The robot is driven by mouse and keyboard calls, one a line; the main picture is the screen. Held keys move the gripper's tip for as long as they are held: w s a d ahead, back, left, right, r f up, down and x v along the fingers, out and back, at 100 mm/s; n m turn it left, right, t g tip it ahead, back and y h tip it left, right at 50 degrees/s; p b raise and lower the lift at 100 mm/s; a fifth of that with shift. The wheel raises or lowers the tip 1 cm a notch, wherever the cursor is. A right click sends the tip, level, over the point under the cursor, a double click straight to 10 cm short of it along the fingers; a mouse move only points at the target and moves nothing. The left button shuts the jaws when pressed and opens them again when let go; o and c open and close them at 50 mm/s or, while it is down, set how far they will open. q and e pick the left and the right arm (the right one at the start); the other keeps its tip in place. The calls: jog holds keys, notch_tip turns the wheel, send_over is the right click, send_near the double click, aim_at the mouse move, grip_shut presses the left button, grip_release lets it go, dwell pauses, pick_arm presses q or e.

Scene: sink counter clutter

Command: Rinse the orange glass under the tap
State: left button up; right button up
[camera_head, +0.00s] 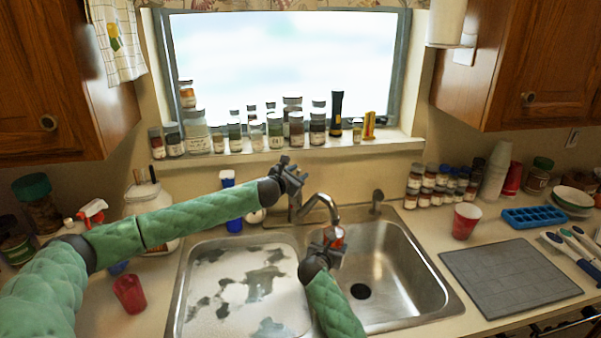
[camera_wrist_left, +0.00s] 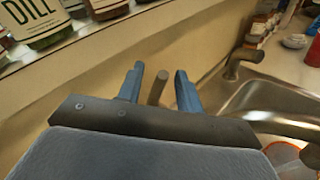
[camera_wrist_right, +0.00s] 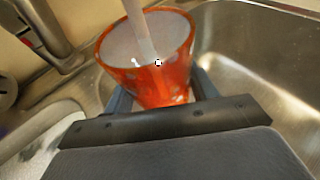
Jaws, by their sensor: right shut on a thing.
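The orange glass (camera_wrist_right: 160,84) is in my right gripper (camera_wrist_right: 160,100), whose fingers are shut on its sides. In the head view the glass (camera_head: 333,236) is under the curved tap (camera_head: 322,199), over the right basin. My left gripper (camera_head: 296,175) is behind the sink at the tap handle. In the left wrist view its fingers are open, with the upright handle (camera_wrist_left: 157,88) between them and gaps on both sides.
The left basin (camera_head: 215,295) holds pale, patchy water or foam. A red cup (camera_head: 130,294) stands left of the sink, another red cup (camera_head: 466,221) right of it. A grey board (camera_head: 510,278) lies at the right. Several jars line the windowsill (camera_head: 290,149).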

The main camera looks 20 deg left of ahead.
pick_arm(q)
jog(key=s+r, duration=0.1)
jog(key=s, duration=0.8)
jog(key=shift+s+a+r, duration=0.3)
jog(key=shift+a, duration=0.1)
